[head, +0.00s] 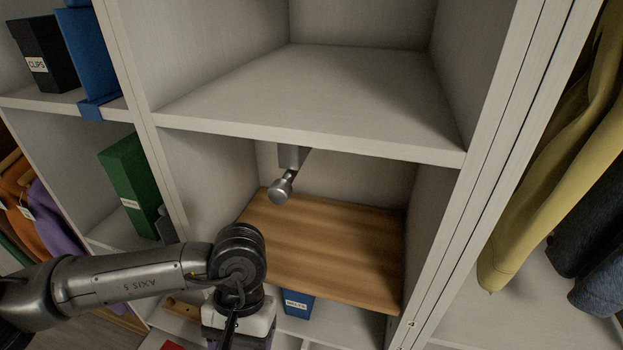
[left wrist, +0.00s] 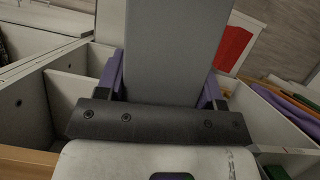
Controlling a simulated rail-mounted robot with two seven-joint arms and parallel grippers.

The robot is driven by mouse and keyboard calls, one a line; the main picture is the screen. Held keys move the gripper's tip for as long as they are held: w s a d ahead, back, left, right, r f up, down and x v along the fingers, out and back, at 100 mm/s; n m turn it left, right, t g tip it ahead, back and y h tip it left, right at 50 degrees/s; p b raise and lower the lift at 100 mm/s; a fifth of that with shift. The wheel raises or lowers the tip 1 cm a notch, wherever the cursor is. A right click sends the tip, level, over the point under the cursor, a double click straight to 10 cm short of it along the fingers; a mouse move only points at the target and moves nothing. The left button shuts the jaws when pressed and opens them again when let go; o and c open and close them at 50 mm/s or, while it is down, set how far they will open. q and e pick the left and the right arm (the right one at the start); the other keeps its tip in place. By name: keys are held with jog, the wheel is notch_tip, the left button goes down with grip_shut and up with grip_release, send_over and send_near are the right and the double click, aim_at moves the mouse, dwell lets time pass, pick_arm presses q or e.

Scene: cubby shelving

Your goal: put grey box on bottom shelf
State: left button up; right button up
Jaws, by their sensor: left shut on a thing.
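A plain grey box (left wrist: 175,50) fills the upper middle of the left wrist view. My left gripper (left wrist: 162,84) is shut on it, with a purple finger at each side. The fingers and the grey box are hidden or out of frame there. The bottom shelf (head: 340,325) shows as a white surface below a wooden board (head: 325,250). My right gripper is in neither view.
A blue box (head: 298,304) stands under the wooden board. A metal spotlight (head: 283,187) hangs below the upper white shelf (head: 320,95). A green box (head: 132,185) stands in the left cubby. Clothes hang at both sides. A red item (left wrist: 233,47) shows in the left wrist view.

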pick_arm(q)
jog(key=a+r+n+p, duration=0.1)
jog(key=a+r+p, duration=0.3)
jog(key=r+p, duration=0.8)
jog(key=s+a+r+n+p, duration=0.1)
jog(key=a+r+p, duration=0.4)
jog(key=r+p, duration=0.8)
jog(key=shift+s+r+h+p, duration=0.15)
jog(key=shift+s+h+p, duration=0.2)
jog(key=shift+p, duration=1.45)
jog(key=shift+a, duration=0.1)
jog(key=shift+a, duration=0.15)
